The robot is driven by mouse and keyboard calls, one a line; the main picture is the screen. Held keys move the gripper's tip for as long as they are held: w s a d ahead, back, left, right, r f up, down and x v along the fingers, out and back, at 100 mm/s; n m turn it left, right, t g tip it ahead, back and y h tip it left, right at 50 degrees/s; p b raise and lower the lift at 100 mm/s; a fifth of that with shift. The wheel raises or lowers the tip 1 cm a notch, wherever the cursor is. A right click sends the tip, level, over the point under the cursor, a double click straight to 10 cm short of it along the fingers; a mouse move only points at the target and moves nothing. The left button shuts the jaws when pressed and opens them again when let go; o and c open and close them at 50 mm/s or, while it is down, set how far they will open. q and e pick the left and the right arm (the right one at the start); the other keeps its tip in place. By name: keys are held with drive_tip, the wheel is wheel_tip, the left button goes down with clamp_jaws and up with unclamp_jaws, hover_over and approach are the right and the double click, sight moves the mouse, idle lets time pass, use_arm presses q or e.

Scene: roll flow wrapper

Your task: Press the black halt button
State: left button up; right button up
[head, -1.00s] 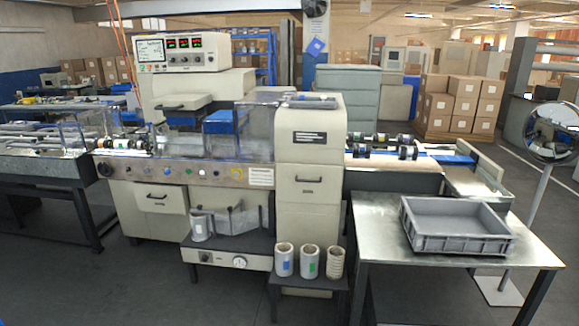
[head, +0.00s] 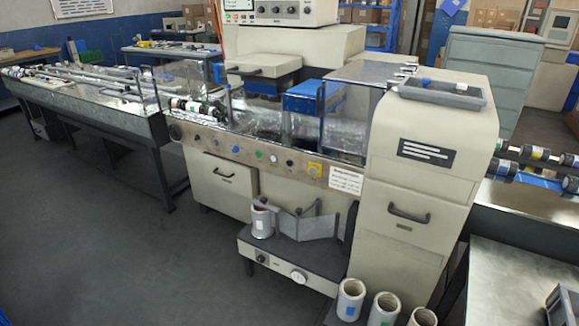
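The flow wrapper's control panel (head: 215,145) runs along the front of the cream machine, below the clear guards. It carries a row of small controls: a blue button (head: 235,149), a green button (head: 259,155), a pale button (head: 273,159), a small dark button (head: 289,164) and a yellow-backed control (head: 314,170). The controls are too small to read, so I cannot tell for certain which is the black halt button. Neither of my grippers is in view.
A low shelf unit (head: 285,262) with a roll holder juts out below the panel. Several white rolls (head: 351,298) stand at the bottom right. A steel table (head: 500,285) is at the right edge. The floor (head: 110,240) at front left is clear.

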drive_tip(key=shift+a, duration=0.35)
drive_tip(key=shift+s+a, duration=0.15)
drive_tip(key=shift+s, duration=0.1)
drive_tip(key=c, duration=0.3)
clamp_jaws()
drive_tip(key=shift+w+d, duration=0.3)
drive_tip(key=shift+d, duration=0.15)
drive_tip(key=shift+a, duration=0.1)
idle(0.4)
